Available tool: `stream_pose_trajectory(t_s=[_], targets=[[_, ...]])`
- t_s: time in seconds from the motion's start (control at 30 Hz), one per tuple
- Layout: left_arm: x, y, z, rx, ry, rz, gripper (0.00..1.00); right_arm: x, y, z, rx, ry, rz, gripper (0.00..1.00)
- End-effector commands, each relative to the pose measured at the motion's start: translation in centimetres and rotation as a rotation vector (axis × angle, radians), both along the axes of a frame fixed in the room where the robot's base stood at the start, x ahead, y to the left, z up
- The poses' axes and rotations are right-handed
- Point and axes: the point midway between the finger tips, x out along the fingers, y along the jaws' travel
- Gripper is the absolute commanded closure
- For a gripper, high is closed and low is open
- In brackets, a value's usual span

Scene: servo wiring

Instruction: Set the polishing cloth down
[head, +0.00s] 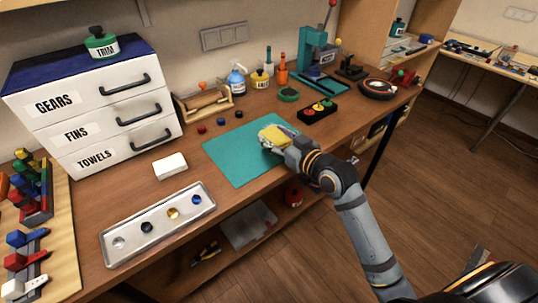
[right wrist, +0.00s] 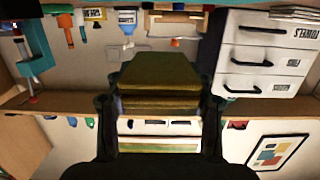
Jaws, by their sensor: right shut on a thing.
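The yellow polishing cloth (head: 272,134) is a small folded pad over the right part of the teal mat (head: 232,160) on the workbench. My right gripper (head: 275,144) reaches in from the lower right and is shut on the cloth. In the right wrist view the cloth (right wrist: 160,72) sits between the two dark fingers and looks olive and layered. Whether the cloth touches the mat cannot be told. My left gripper is not in view.
A white block (head: 170,166) and a metal tray (head: 158,224) with small round parts lie left of the mat. A button box (head: 317,111) stands behind right. The white drawer unit (head: 95,105) is at the back left. The mat's left and front parts are bare.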

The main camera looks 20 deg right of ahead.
Motion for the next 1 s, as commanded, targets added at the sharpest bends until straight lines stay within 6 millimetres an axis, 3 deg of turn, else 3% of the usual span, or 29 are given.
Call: stream_pose_trajectory(t_s=[0.1,0.37,0.53,0.97,1.0], targets=[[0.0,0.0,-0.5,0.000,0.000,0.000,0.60,1.4,0.6,-1.9,0.003,0.002,-0.001,0.68],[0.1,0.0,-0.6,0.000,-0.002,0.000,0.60,2.2,1.0,-3.0,0.000,0.001,-0.001,0.68],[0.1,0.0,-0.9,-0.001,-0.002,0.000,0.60,2.4,1.0,-5.8,-0.004,0.004,-0.002,0.68],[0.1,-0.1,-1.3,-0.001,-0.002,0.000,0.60,2.4,1.0,-6.7,-0.005,0.000,-0.001,0.68],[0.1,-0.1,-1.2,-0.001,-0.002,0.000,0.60,2.4,1.0,-6.6,-0.005,0.000,-0.001,0.42]])
